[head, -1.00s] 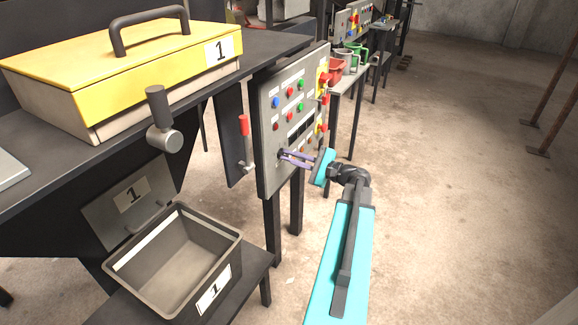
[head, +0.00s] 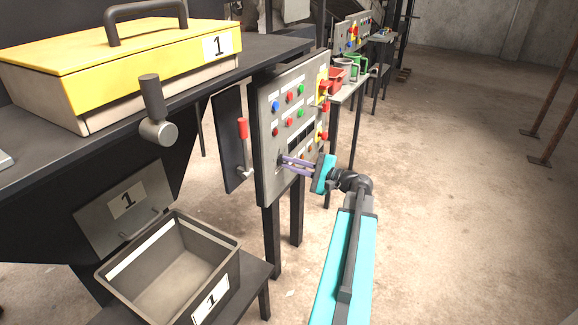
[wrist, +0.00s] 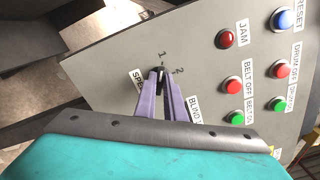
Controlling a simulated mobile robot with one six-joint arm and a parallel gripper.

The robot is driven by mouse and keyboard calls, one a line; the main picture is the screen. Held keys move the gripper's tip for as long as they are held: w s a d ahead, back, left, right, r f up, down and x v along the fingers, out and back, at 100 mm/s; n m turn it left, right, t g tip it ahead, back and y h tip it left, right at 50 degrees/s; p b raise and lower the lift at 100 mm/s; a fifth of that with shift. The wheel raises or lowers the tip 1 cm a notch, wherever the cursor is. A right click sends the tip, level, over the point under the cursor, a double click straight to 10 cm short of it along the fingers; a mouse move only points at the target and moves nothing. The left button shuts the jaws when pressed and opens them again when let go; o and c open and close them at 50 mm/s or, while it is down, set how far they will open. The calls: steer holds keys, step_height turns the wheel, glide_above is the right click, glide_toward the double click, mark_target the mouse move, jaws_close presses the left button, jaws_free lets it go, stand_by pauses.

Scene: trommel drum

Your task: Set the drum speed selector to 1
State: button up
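The drum speed selector (wrist: 160,74) is a small black knob on the grey control panel (head: 265,160), beside a label partly hidden by my finger. The marks 1 (wrist: 162,56) and 2 (wrist: 179,70) sit just above it in the wrist view, and the knob appears to point toward 1. My gripper (wrist: 160,82) has its two purple fingers on both sides of the knob, seemingly closed on it. My gripper also shows in the head view (head: 284,162), at the panel's lower part, where the fingers hide the knob.
Red, green and blue buttons, including JAM (wrist: 227,39) and RESET (wrist: 283,19), lie right of the selector. A red-handled lever (head: 243,130) stands left of the panel. A yellow-lidded box (head: 110,50) and an open grey bin (head: 120,290) are further left.

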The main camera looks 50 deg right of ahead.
steer(key=o, duration=0.4)
steer(key=shift+s+a, duration=0.1)
steer(key=shift+o, duration=0.2)
steer(key=v, duration=1.3)
steer(key=shift+s, duration=0.4)
steer(key=shift+f, duration=0.1)
